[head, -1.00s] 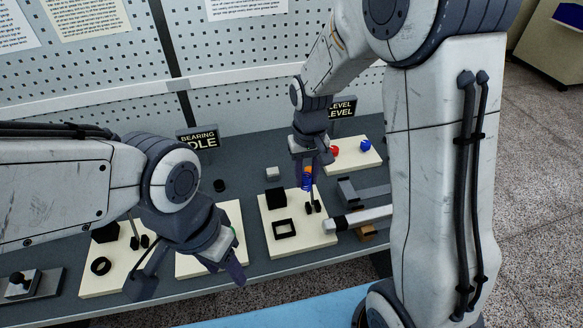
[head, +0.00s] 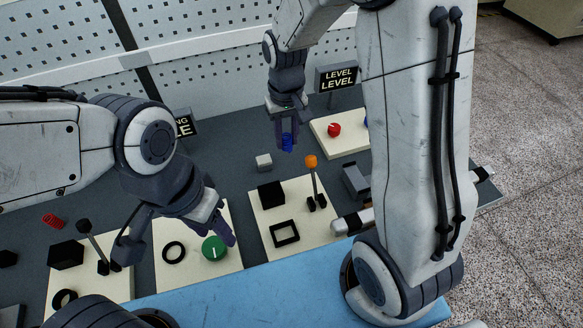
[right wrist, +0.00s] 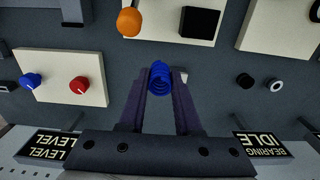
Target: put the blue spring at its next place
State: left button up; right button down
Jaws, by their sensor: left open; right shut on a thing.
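The blue spring (head: 287,143) is a small dark-blue coil. My right gripper (head: 287,124) is shut on it and holds it above the dark bench, behind the middle board. The right wrist view shows the spring (right wrist: 159,78) between the two fingertips. An orange-topped post (head: 311,162) stands on the middle board (head: 264,213), apart from the spring; its orange top (right wrist: 129,22) also shows in the right wrist view. A red spring (head: 52,221) lies at the far left. My left gripper (head: 178,243) is open and empty over the boards at left, near a green knob (head: 214,248).
The middle board carries a black block (head: 271,195) and a black square frame (head: 285,234). A board at right has a red knob (head: 334,130) and a blue knob (right wrist: 31,81), by a LEVEL sign (head: 338,78). A small grey block (head: 264,162) stands behind the middle board.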

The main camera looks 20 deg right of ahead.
aim_at(286, 146)
jog(key=f+b, duration=0.2)
jog(key=f, duration=0.1)
jog(key=shift+w+f+b, duration=0.3)
jog(key=shift+f+b, duration=0.1)
notch_tip(286, 146, down, 9)
jog(key=shift+f+p, duration=0.1)
jog(key=shift+p, duration=0.4)
jog(key=shift+f, duration=0.25)
jog(key=shift+f, duration=0.1)
jog(key=c, duration=0.6)
grip_release()
